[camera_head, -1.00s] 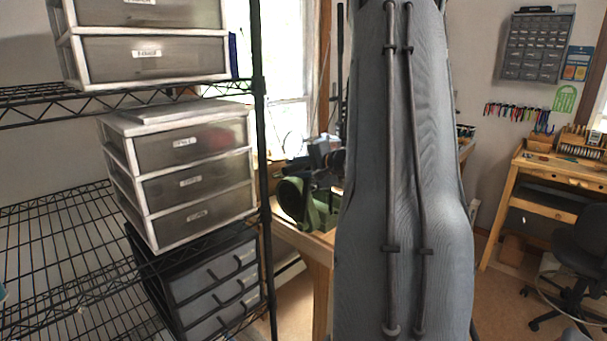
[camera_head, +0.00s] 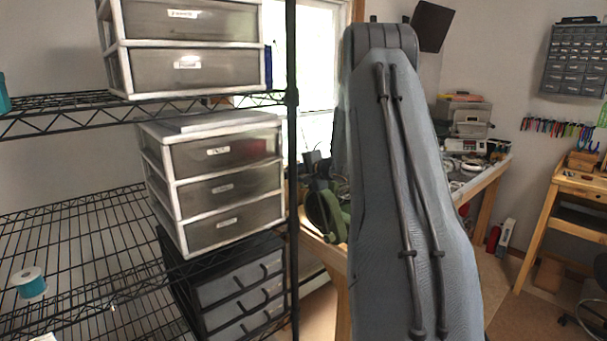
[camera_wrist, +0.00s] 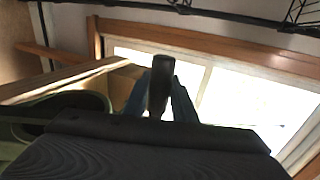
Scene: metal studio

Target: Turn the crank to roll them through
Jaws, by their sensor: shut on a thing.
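A green machine (camera_head: 328,213) stands on a wooden bench, left of my raised arm in the head view, and my arm hides part of it. In the wrist view a rounded green part (camera_wrist: 60,103) shows at the left. My gripper (camera_wrist: 159,103) shows there with two bluish fingers, shut on a dark, rounded handle (camera_wrist: 160,72) that stands up between them. The handle looks like the crank's grip, but its link to the machine is hidden. The rollers and anything between them are not visible.
A black wire rack (camera_head: 293,200) with drawer units (camera_head: 222,187) stands close at the left. A wooden bench (camera_head: 484,182) with tools and instruments is behind my arm at the right. A wooden desk (camera_head: 555,205) stands farther right, with open floor before it.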

